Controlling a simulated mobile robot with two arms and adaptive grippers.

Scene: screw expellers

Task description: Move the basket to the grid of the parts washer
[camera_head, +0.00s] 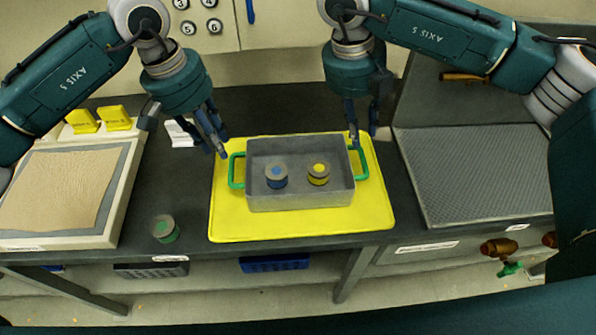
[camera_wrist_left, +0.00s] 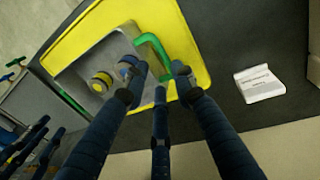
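The grey basket (camera_head: 300,199) with a green handle at each end sits on a yellow mat (camera_head: 300,224) in the head view. It holds two short round parts, one blue-marked (camera_head: 276,175) and one yellow-marked (camera_head: 319,174). My left gripper (camera_head: 216,145) is open and empty, above and just left of the left handle (camera_head: 236,171). In the left wrist view its fingers are spread near the green handle (camera_wrist_left: 150,42). My right gripper (camera_head: 362,132) has its fingers apart just above the right handle (camera_head: 362,162). The parts washer's grey grid (camera_head: 475,170) is at the right, bare.
A green-marked round part (camera_head: 165,228) stands on the dark bench left of the mat. A tan pad (camera_head: 55,190) in a pale frame lies at the far left, with two yellow blocks (camera_head: 100,119) behind it. A white label stand (camera_wrist_left: 259,83) is on the bench.

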